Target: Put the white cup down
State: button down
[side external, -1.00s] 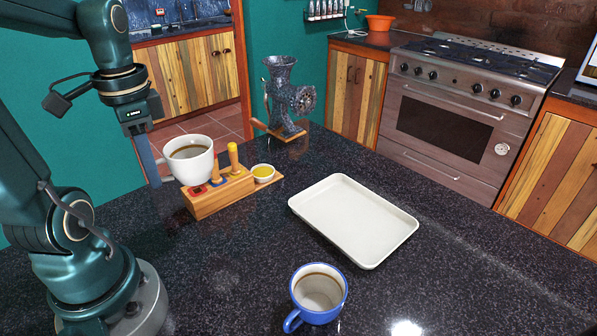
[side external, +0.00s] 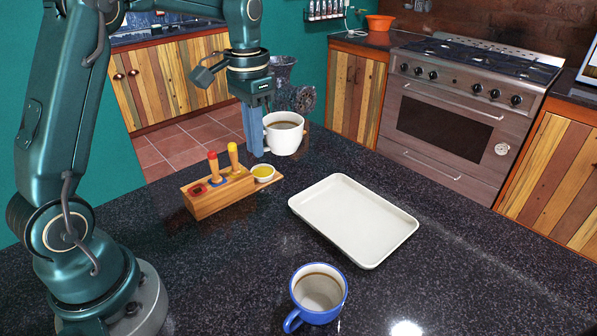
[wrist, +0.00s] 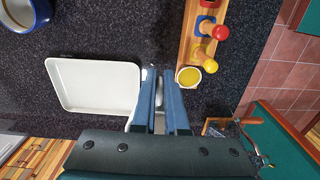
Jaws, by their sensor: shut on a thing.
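The white cup (side external: 285,138) with brown liquid in it is upright in the side view, near the far edge of the dark counter. My gripper (side external: 254,147) is at its left side, fingers pointing down and shut on its handle. I cannot tell whether the base touches the counter. In the wrist view, my gripper's blue fingers (wrist: 164,112) point toward the counter, with only a little white showing between them; the cup is mostly hidden.
A white tray (side external: 317,189) lies empty to the cup's right and nearer the camera. A wooden block with red and yellow pegs (side external: 210,200) and a small yellow-filled bowl (side external: 263,173) stand closer. A grinder (side external: 281,72) is behind the cup. A blue mug (side external: 334,307) is at the front.

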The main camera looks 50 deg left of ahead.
jog(key=w+d+f, duration=0.1)
jog(key=d+f, duration=0.1)
jog(key=d, duration=0.1)
jog(key=w+d+f, duration=0.1)
jog(key=d+f, duration=0.1)
jog(key=d, duration=0.1)
jog(key=w+d+f, duration=0.2)
jog(key=d, duration=0.2)
jog(key=shift+w+f, duration=0.1)
jog(key=shift+f, duration=2.15)
jog(key=shift+f, duration=0.1)
jog(key=c, duration=0.9)
grip_release()
jog(key=shift+c, duration=0.2)
